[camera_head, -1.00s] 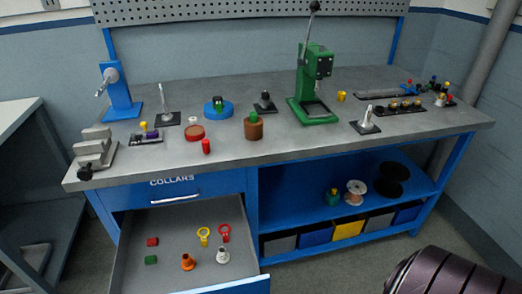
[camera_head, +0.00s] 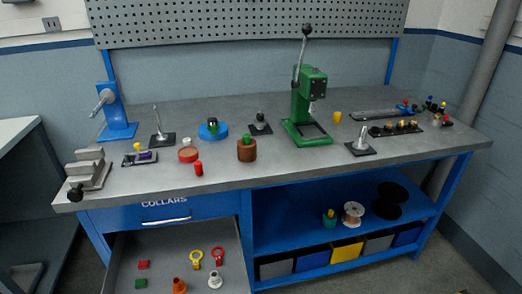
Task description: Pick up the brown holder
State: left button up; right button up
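The brown holder (camera_head: 247,153) is a short round brown block standing upright on the grey workbench (camera_head: 330,160), left of the green press. A small green piece (camera_head: 246,139) sits in its top. Nothing of mine touches it. Neither of my grippers shows in the head view, so I cannot see what they hold.
The green press (camera_head: 308,105) stands right of the holder. A red cylinder (camera_head: 198,168), a reddish disc (camera_head: 188,155) and a blue round base (camera_head: 213,131) are to its left. An open drawer (camera_head: 205,255) with several small parts juts out below. The bench just right of the holder is clear.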

aim_at(246, 153)
jog(key=i+l+u, duration=0.1)
jog(key=i+u, duration=0.3)
jog(key=i+l+u, duration=0.2)
jog(key=u, duration=0.15)
